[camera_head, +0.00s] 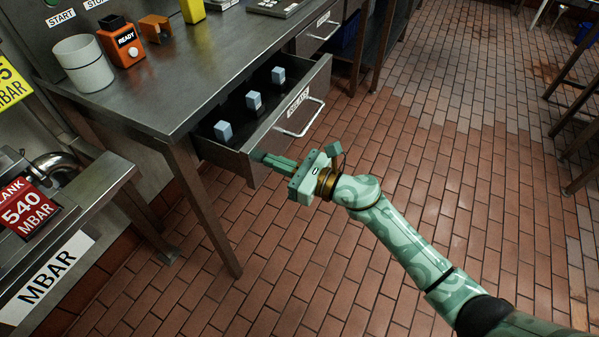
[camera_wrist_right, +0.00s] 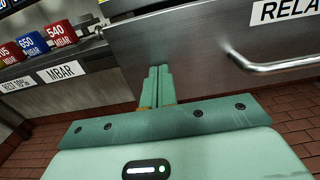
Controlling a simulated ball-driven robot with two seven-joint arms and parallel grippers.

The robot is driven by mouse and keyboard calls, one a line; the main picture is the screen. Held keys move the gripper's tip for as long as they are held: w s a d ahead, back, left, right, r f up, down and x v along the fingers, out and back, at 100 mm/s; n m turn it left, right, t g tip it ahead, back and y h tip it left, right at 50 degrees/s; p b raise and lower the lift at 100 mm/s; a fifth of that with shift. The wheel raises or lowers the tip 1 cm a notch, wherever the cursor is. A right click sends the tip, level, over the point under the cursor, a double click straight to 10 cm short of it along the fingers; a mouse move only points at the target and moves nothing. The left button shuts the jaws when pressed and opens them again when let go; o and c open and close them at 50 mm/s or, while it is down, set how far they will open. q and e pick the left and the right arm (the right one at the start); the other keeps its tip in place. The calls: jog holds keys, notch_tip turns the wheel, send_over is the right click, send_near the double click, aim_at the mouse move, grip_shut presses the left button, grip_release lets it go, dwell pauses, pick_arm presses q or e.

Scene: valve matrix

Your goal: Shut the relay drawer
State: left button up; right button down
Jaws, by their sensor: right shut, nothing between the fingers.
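The relay drawer (camera_head: 318,80) hangs open from under the steel table, with three small pale-blue blocks (camera_head: 254,101) standing inside. Its metal front carries a white label and a bar handle (camera_head: 300,120). My right gripper (camera_head: 258,156) is shut and empty, its fingertips at the near left end of the drawer front. In the right wrist view the closed fingers (camera_wrist_right: 158,72) point at the metal drawer front (camera_wrist_right: 195,45), left of the handle (camera_wrist_right: 275,66). They are touching or very close; I cannot tell which. My left gripper is not in view.
On the tabletop stand a white cup (camera_head: 83,64), an orange READY box (camera_head: 122,42) and a yellow block (camera_head: 192,10). A second drawer (camera_head: 320,30) is at the back right. A lower bench with MBAR labels (camera_head: 48,278) is at left.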

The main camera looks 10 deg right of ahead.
aim_at(223, 139)
jog(key=b+x, duration=0.4)
jog(key=x, duration=0.8)
jog(key=shift+w+a+f, duration=0.15)
jog(key=shift+w+a, duration=0.05)
jog(key=shift+a, duration=0.05)
jog(key=shift+w+a+b, duration=0.35)
jog(key=shift+a+b, duration=0.05)
jog(key=shift+a, duration=0.1)
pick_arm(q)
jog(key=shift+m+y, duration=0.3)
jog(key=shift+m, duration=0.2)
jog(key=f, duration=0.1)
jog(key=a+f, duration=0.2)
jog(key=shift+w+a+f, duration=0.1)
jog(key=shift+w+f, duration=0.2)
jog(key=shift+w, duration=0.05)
pick_arm(e)
jog(key=shift+r, duration=0.35)
jog(key=shift+r, duration=0.15)
